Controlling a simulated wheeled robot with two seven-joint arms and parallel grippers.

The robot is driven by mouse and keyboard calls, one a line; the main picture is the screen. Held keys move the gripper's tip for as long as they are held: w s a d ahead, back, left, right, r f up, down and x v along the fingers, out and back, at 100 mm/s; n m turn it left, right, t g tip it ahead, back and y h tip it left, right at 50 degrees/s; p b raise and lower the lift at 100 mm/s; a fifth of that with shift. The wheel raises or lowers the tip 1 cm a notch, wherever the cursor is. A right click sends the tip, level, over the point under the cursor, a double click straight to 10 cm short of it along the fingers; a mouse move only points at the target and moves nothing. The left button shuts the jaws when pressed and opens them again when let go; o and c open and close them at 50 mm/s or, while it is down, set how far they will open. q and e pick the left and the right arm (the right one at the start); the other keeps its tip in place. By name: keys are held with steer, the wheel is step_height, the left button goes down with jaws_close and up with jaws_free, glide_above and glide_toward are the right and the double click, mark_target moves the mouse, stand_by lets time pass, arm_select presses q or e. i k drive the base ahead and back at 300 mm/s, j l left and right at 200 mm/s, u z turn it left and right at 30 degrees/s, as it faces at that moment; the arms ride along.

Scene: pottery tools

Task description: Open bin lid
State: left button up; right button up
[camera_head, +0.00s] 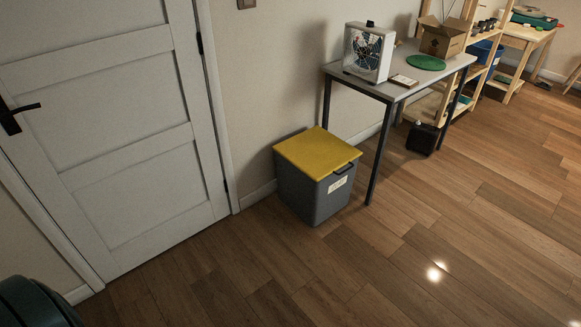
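A grey bin (306,193) stands on the floor against the wall, between the white door and the table. Its yellow lid (318,152) lies flat and closed on top. A dark handle (344,168) sticks out at the lid's front right edge. A white label (338,184) is on the bin's front, its text too small to read. Neither of my grippers shows in this view.
A white door (110,130) with a black handle is at the left. A grey table (400,85) with dark legs stands right of the bin, bearing a fan (368,53), a green disc (426,62) and a cardboard box (441,38). The wooden floor (400,260) in front is clear.

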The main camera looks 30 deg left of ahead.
mark_target(317, 151)
steer(key=u, duration=0.45)
steer(key=i+z, duration=0.15)
steer(key=i, duration=0.4)
steer(key=i+j+z, duration=0.15)
steer(key=i, duration=0.35)
steer(key=i+j+z, duration=0.15)
steer(key=i, duration=0.35)
steer(key=i+j+z, duration=0.15)
steer(key=i, duration=0.35)
steer(key=i+j, duration=0.05)
steer(key=j, duration=0.05)
